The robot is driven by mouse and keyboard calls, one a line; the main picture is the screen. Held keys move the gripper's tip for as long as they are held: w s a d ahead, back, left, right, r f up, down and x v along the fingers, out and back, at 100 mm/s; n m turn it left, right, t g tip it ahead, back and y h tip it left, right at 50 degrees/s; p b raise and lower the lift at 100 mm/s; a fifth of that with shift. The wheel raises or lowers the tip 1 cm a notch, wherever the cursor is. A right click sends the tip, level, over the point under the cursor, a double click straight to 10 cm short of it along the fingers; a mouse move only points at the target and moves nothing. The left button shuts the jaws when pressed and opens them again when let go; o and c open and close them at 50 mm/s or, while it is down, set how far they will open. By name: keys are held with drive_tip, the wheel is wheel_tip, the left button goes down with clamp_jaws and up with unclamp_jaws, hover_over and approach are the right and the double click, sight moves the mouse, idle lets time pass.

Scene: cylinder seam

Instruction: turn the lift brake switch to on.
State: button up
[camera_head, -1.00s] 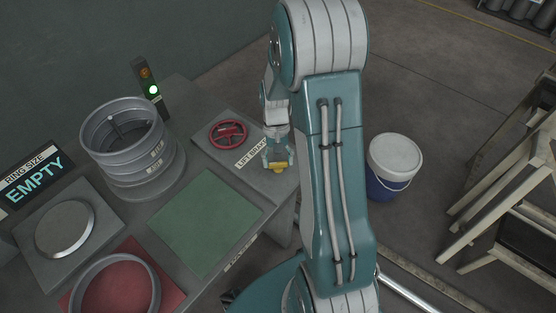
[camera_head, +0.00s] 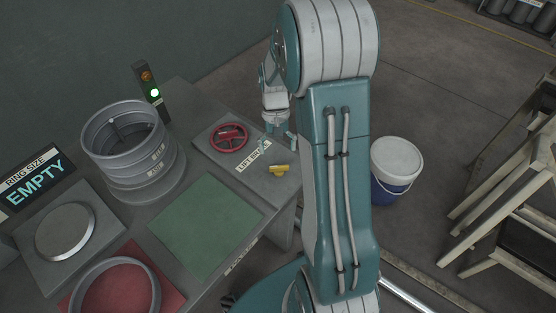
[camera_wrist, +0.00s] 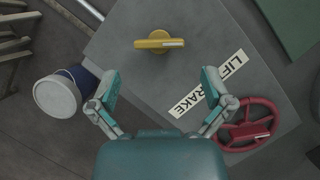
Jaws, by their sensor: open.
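The lift brake switch is a yellow knob (camera_head: 279,169) on a grey panel (camera_head: 206,148) at the table's right end. In the wrist view the yellow knob (camera_wrist: 160,42) lies crosswise, with a white mark on its right arm. The label (camera_head: 253,157) reading LIFT BRAKE lies beside it, partly covered in the wrist view by a finger. My gripper (camera_head: 277,138) is open and empty, above the panel behind the knob. In the wrist view its fingertips (camera_wrist: 158,78) are spread apart, and the knob is beyond them, untouched.
A red handwheel (camera_head: 229,138) stands on the same panel. Stacked grey rings (camera_head: 135,150) and a signal post with a green light (camera_head: 152,92) are to the left. A green mat (camera_head: 205,222) lies in front. A white-lidded bucket (camera_head: 396,160) stands on the floor at right.

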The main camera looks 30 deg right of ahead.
drive_tip(key=v, duration=0.7)
drive_tip(key=shift+w+r, duration=0.1)
drive_tip(key=s+a+r+n+t+h, duration=0.1)
drive_tip(key=s+a+r+n+t, duration=0.1)
drive_tip(key=s+a+r+t, duration=0.2)
drive_tip(key=s+a+r+n+t, duration=0.2)
drive_tip(key=s+a+r+t, duration=0.3)
drive_tip(key=s, duration=0.8)
drive_tip(key=shift+a+r+n+t+h, duration=0.3)
drive_tip(key=shift+a+r+n+h, duration=0.1)
drive_tip(key=shift+a+r, duration=1.75)
drive_tip(key=shift+s+d+r, duration=0.15)
drive_tip(key=shift+d+r, duration=0.1)
